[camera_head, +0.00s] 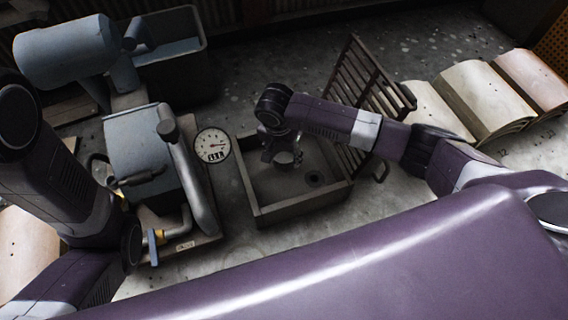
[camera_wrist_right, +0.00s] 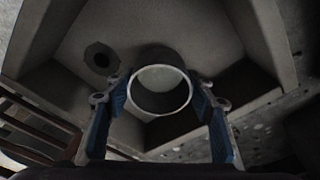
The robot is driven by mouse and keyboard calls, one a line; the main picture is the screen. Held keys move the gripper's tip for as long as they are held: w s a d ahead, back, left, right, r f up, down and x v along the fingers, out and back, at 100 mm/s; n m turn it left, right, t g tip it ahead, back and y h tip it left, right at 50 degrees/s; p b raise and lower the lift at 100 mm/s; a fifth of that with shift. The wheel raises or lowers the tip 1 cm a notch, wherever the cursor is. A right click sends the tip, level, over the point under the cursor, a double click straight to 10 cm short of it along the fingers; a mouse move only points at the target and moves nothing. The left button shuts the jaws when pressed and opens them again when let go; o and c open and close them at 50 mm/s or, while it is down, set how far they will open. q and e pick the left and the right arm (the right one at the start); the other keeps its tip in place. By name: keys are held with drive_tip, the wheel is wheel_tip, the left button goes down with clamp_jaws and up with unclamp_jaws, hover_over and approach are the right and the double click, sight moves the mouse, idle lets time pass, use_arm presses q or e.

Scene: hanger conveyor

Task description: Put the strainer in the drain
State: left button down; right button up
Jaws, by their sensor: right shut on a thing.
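The strainer (camera_wrist_right: 161,90) is a small pale round cup with a light rim. My right gripper (camera_wrist_right: 160,97) is shut on it, with one blue-padded finger on each side. In the head view the right gripper (camera_head: 284,152) is over the grey sink basin (camera_head: 263,217), and the strainer (camera_head: 286,158) shows small below it. The drain (camera_wrist_right: 101,57) is a dark hole in the basin floor. It lies up and left of the strainer in the wrist view, and to the right of the gripper in the head view (camera_head: 314,178). The strainer is apart from the drain. My left gripper is out of view.
A slatted dark rack (camera_head: 352,92) stands at the basin's right side. A round dial (camera_head: 211,145) and a blue-grey machine with pipes (camera_head: 138,148) are on the left. Open books (camera_head: 482,98) lie at the right. The basin floor around the drain is clear.

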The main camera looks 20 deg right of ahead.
wheel_tip(320, 180, down, 4)
drive_tip(key=shift+r+b, duration=0.1)
drive_tip(key=shift+b, duration=1.1)
drive_tip(key=shift+r, duration=0.1)
drive_tip(key=o, duration=1.3)
